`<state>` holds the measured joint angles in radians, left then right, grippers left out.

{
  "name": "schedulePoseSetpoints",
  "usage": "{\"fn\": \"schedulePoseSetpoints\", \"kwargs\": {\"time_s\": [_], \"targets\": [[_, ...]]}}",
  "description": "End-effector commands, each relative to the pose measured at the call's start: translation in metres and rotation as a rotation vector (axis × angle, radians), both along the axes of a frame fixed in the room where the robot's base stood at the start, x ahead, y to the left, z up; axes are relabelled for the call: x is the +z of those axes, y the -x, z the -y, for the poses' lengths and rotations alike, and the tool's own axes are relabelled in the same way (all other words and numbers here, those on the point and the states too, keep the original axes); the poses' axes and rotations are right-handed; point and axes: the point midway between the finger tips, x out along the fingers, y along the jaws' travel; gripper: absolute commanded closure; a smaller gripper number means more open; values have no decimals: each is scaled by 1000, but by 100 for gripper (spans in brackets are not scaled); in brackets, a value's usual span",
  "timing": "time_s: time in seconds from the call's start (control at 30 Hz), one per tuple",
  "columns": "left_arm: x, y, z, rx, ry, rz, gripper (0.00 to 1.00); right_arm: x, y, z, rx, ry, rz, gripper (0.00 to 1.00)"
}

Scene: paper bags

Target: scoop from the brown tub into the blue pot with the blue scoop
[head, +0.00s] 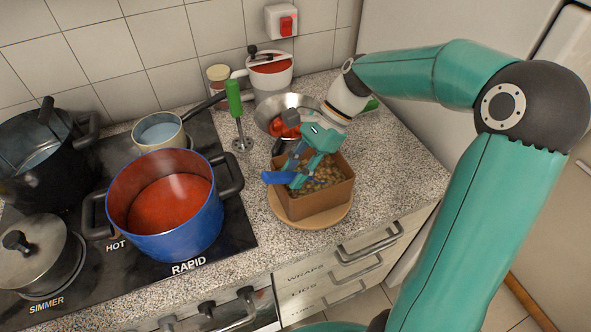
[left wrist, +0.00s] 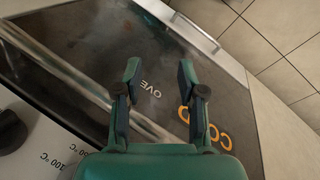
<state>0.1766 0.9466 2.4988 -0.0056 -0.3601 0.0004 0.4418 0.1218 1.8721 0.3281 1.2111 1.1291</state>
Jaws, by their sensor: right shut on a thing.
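The brown tub (head: 318,203) stands on a round wooden board and holds small tan-brown lumps. My right gripper (head: 300,178) is over the tub, shut on the blue scoop (head: 276,178). A blue part of the scoop sticks out left over the tub's edge; the gripper hides the rest, and I cannot tell whether it touches the lumps. The blue pot (head: 187,238) stands on the hob to the left, with red contents. My left gripper (left wrist: 160,70) shows only in the left wrist view, open and empty in front of the oven front.
Behind the tub, a steel pan (head: 292,101) holds red pieces. A black pot (head: 40,160), a cream saucepan (head: 160,132) and a lidded pan (head: 38,250) crowd the hob. Counter right of the tub is clear.

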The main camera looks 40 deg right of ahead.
Motion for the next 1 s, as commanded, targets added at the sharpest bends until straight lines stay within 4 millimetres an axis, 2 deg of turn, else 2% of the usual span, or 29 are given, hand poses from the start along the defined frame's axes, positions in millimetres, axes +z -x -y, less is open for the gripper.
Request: {"fn": "schedulePoseSetpoints", "kwargs": {"time_s": [0.27, 1.0], "targets": [[10, 0, 0, 0, 0, 0, 60, 9, 0, -1, 1, 13, -2, 100], [68, 0, 0, 0, 0, 0, 60, 60, -1, -8, 1, 120, -16, 100]]}}
